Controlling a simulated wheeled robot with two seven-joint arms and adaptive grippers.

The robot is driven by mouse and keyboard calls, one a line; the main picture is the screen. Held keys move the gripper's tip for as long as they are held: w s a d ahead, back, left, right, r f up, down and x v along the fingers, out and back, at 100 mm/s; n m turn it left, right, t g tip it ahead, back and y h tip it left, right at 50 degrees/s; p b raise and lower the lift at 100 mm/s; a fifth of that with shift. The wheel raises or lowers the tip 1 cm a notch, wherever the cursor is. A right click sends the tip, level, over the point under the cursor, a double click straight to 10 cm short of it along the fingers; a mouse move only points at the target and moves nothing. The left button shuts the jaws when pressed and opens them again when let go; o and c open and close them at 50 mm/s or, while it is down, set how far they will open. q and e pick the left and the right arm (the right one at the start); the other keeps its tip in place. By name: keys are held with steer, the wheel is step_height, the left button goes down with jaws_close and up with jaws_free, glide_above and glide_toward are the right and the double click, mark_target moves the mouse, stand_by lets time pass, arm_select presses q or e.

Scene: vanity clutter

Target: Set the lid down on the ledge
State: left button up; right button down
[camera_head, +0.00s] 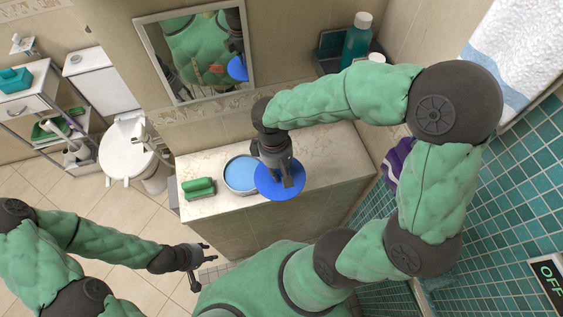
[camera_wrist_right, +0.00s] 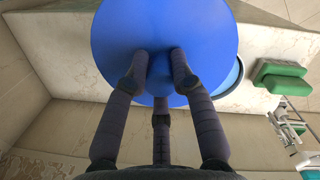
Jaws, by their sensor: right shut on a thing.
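The blue round lid (camera_head: 268,186) is in my right gripper (camera_head: 282,176), shut on its middle. The lid hangs above the front edge of the pale marble ledge (camera_head: 322,158); I cannot tell the exact gap. In the right wrist view the lid (camera_wrist_right: 120,38) fills the top middle, with the gripper's fingers (camera_wrist_right: 162,72) closed around its centre. A round tub (camera_head: 238,172) with a light blue inside stands open on the ledge just left of the lid, partly overlapped by it. My left gripper (camera_head: 202,268) is open and empty, below the ledge at left.
A green block-like item (camera_head: 198,188) lies at the ledge's left end. A teal bottle (camera_head: 356,40) stands at the back right by a dark tray. A mirror (camera_head: 196,50) hangs on the wall behind. The ledge right of the lid looks clear.

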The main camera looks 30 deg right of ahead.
steer(key=w+d+f, duration=0.2)
steer(key=d, duration=0.1)
steer(key=w+d+f, duration=0.3)
steer(key=w+d+f+b, duration=0.1)
steer(key=w+d+f, duration=0.1)
steer(key=d+f, duration=0.1)
steer(key=shift+w+d+f, duration=0.15)
steer(key=shift+w+d, duration=0.1)
steer(key=shift+d, duration=0.2)
steer(key=shift+w+d+f, duration=0.25)
steer(key=shift+d+f, duration=0.15)
steer(key=shift+f, duration=0.15)
steer(key=shift+w+d+f+b, duration=0.1)
steer(key=shift+f+b, duration=0.1)
steer(key=shift+f, duration=0.7)
steer(key=shift+w+d+f+b, duration=0.1)
steer(key=shift+f+b, duration=0.1)
steer(key=shift+f, duration=0.7)
steer(key=shift+f, duration=0.15)
steer(key=c, duration=1)
jaws_free()
steer(key=shift+c, duration=0.2)
